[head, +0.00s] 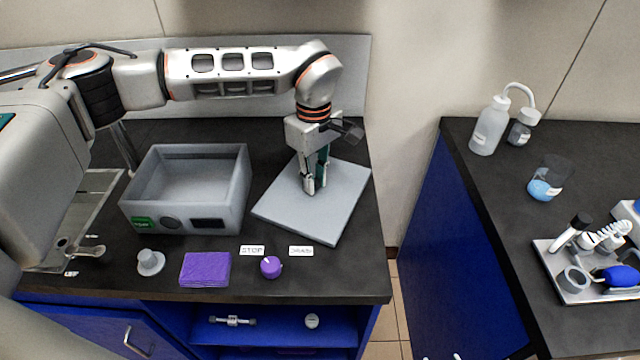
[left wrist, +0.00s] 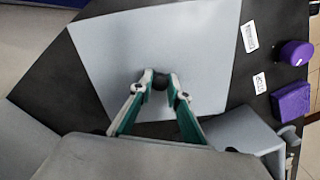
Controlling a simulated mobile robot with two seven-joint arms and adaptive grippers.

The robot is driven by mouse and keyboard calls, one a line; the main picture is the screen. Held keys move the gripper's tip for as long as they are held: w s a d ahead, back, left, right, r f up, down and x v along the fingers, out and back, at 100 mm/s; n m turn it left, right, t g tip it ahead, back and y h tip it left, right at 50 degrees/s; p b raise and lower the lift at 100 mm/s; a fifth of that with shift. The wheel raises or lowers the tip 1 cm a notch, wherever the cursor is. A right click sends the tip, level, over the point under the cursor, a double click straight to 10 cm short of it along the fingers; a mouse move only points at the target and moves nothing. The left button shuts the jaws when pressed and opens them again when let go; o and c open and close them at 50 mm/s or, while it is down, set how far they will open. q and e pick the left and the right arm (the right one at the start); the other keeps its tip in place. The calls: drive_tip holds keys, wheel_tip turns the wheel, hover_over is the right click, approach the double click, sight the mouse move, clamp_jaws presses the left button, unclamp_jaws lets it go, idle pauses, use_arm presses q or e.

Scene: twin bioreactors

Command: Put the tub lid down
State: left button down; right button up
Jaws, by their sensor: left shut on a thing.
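The tub lid (head: 338,211) is a flat grey square plate, level, over the black counter just right of the open grey tub (head: 237,196). My left gripper (head: 312,190) points down at the lid's middle and is shut on its small dark knob (left wrist: 159,82). In the left wrist view the lid (left wrist: 105,50) spreads out beyond the fingertips. I cannot tell whether the lid's underside touches the counter or hangs just above it. The tub is empty as far as I see. My right gripper is not in view.
In front lie a purple cloth (head: 205,270), a purple knob (head: 271,267), a grey stopper-like piece (head: 150,262) and two labels, STOP (head: 252,250) and a second one (head: 301,251). A gap separates this counter from the right one, with bottles (head: 490,128) and a tool tray (head: 570,288).

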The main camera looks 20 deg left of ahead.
use_arm(q)
drive_tip(key=shift+w, duration=0.15)
drive_tip(key=shift+a, duration=0.15)
drive_tip(key=c, duration=1.9)
unclamp_jaws()
drive_tip(key=shift+f, duration=0.15)
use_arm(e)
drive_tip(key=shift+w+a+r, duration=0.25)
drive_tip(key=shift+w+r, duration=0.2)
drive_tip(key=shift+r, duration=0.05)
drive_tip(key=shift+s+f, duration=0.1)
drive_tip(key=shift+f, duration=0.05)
